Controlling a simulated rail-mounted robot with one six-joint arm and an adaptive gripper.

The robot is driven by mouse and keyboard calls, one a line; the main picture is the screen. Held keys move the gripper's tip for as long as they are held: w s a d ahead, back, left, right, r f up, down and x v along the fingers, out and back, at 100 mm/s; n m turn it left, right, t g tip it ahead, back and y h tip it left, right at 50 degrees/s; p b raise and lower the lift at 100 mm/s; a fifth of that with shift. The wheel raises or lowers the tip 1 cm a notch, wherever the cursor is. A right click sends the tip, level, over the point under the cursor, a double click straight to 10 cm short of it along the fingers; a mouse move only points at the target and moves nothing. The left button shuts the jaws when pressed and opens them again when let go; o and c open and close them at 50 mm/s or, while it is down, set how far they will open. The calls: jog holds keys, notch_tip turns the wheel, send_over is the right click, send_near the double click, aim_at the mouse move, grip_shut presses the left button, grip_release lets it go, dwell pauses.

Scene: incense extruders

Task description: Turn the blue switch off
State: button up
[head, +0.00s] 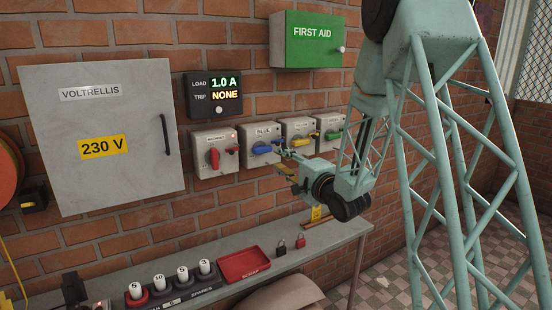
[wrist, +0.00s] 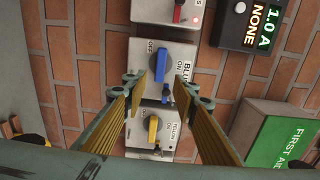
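The blue switch (head: 262,149) is a lever on a grey box labelled BLUE, on the brick wall. In the head view the lever lies roughly horizontal. In the wrist view the blue lever (wrist: 161,66) runs up and down, with OFF printed by its upper left end and ON to its right. My gripper (head: 282,158) is in front of the switch row, just right of and below the blue lever. In the wrist view my gripper (wrist: 160,86) is open, its fingers either side of the blue box's lower part, nothing between them. Its distance from the panel is unclear.
A red switch (head: 213,157), upright, is left of the blue one; yellow (head: 301,138) and green (head: 333,135) switches are right. The display (head: 214,95) reads 1.0 A and NONE. A bench (head: 215,290) below carries a red scrap tray (head: 244,278) and padlocks.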

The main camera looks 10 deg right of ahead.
jog(key=shift+v, duration=0.9)
jog(key=shift+r, duration=0.1)
jog(key=s+d+r+n+g+h, duration=0.1)
jog(key=s+r+n+g+h, duration=0.25)
jog(key=s, duration=0.95)
jog(key=s+r+n+g+h, duration=0.3)
jog(key=s+n+g, duration=0.15)
jog(key=s, duration=0.95)
jog(key=s+a+f+n+g, duration=0.1)
jog(key=s+a+n+g, duration=0.1)
jog(key=s, duration=1.5)
jog(key=s+a+f+n+g+y, duration=0.1)
jog(key=s+a+n+g, duration=0.2)
jog(key=s, duration=1.5)
jog(key=shift+a+n, duration=0.35)
jog(key=shift+n, duration=0.65)
jog(key=shift+y, duration=0.25)
